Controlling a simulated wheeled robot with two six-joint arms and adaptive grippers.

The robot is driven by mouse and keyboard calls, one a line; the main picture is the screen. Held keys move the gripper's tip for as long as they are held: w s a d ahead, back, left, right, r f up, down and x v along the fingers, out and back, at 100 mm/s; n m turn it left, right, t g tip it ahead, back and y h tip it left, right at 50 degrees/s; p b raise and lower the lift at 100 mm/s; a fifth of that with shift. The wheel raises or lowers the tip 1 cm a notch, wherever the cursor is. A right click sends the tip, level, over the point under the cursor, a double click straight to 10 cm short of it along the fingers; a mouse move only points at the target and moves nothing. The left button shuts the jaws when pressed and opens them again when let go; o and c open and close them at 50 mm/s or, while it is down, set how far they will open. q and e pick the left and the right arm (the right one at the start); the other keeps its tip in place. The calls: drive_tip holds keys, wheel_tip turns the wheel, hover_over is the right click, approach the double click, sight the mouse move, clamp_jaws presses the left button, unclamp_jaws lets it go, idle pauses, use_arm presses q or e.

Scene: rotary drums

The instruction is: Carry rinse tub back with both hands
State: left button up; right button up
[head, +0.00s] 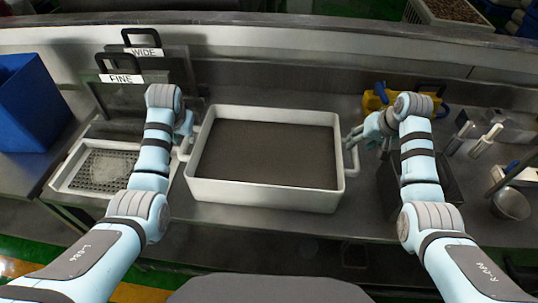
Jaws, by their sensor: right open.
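The rinse tub (262,193) is a white rectangular tub with a dark grey inside. It stands on the steel counter in the middle of the head view and looks level. It has a bar handle on its left side and another handle (352,160) on its right side. My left gripper (186,142) is at the left handle, partly hidden by my arm, and I cannot tell whether its fingers are closed. My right gripper (352,136) is open beside the right handle, by the tub's right wall.
A white tray with a perforated insert (75,175) lies left of the tub. Screens labelled FINE (122,92) and WIDE (145,45) stand behind it. A blue bin (30,105) is far left. A yellow object (374,102), a dark box and a metal bowl (511,204) are right.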

sight(185, 142)
use_arm(q)
drive_tip(key=x, duration=0.4)
drive_tip(key=shift+s+a+f, duration=0.1)
drive_tip(key=shift+s+f, duration=0.05)
drive_tip(key=shift+f, duration=0.25)
use_arm(e)
drive_tip(key=x, duration=0.4)
drive_tip(key=shift+s+a+f, duration=0.1)
drive_tip(key=shift+a+f, duration=0.05)
drive_tip(key=shift+f, duration=0.3)
use_arm(q)
drive_tip(key=shift+w+f, duration=0.35)
drive_tip(key=shift+f, duration=0.15)
use_arm(e)
drive_tip(key=shift+w+f, duration=0.35)
drive_tip(key=shift+f, duration=0.1)
use_arm(q)
drive_tip(key=shift+s+r, duration=0.15)
clamp_jaws()
use_arm(e)
drive_tip(key=shift+s+r, duration=0.1)
drive_tip(key=shift+s, duration=0.05)
drive_tip(key=c, duration=0.8)
clamp_jaws()
drive_tip(key=shift+r, duration=0.1)
